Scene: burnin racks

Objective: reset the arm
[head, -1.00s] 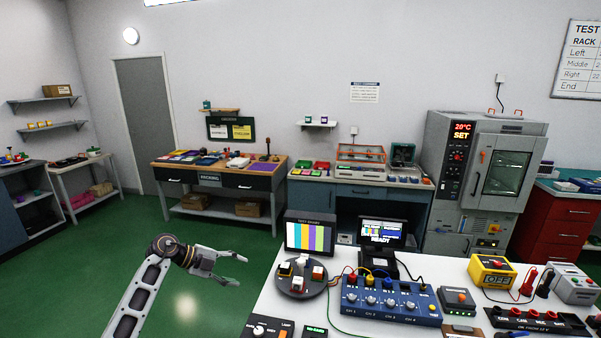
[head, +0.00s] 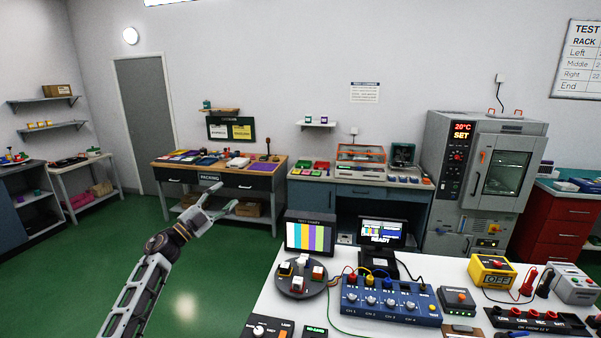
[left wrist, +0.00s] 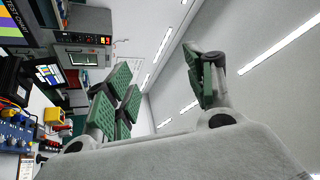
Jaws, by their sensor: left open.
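My left gripper (head: 222,200) is raised over the green floor at the left of the white test table, pointing up and to the right. Its fingers are spread, with nothing between them. In the left wrist view its green-padded fingers (left wrist: 165,90) stand apart and empty, with the ceiling lights behind them. My left arm comes in from the bottom left of the head view and touches nothing there. My right gripper shows in neither view.
The white table (head: 280,318) holds a round turntable (head: 301,278), a blue channel box (head: 390,302), two screens, a yellow meter (head: 491,270) and cables. Behind stand a packing bench (head: 220,180), a blue bench and a grey oven (head: 480,175). Open floor surrounds my left arm.

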